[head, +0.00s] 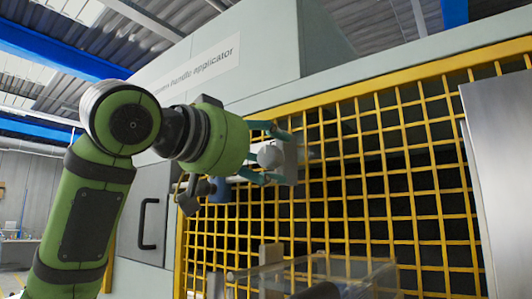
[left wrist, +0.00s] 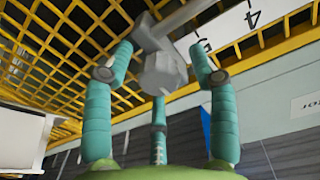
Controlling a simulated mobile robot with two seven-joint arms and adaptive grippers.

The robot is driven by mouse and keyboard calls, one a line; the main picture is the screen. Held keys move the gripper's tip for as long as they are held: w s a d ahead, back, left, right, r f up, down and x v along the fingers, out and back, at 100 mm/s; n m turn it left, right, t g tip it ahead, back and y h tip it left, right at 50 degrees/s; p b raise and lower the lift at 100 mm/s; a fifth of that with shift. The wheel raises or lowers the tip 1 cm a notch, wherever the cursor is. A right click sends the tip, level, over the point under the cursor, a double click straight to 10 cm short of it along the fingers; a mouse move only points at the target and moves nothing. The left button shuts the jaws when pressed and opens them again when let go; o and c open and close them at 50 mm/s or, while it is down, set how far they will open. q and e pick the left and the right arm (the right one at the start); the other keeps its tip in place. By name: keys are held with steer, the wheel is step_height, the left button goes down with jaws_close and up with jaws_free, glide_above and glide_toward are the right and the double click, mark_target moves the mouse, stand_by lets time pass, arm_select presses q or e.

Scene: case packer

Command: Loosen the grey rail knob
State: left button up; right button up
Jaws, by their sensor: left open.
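The grey rail knob (head: 268,156) stands out in front of the yellow mesh guard, beside a light grey block. In the left wrist view the knob (left wrist: 164,74) is a faceted grey piece on a grey stem. My left gripper (head: 275,154) is open, with its teal fingers around the knob. In the left wrist view two fingers of the gripper (left wrist: 163,70) stand on either side of the knob, with visible gaps, and the third is below it. Contact with the third finger cannot be told. My right gripper is not in view.
The yellow mesh guard (head: 360,150) fills the machine front close behind the knob. A grey door with a black handle (head: 148,224) is at the left, and a grey panel (head: 500,150) at the right. A white numbered plate (left wrist: 245,30) lies near the knob.

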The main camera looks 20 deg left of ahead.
arm_select(q)
steer(key=shift+s+a+r, duration=0.1)
steer(key=shift+s, duration=0.1)
steer(key=c, duration=1.1)
steer(key=shift+r, duration=0.1)
steer(key=shift+c, duration=0.2)
steer(key=m, duration=0.3)
steer(key=shift+s+r, duration=0.1)
steer(key=m, duration=0.5)
steer(key=shift+m, duration=0.3)
steer(key=m, duration=0.8)
steer(key=shift+m+y, duration=0.4)
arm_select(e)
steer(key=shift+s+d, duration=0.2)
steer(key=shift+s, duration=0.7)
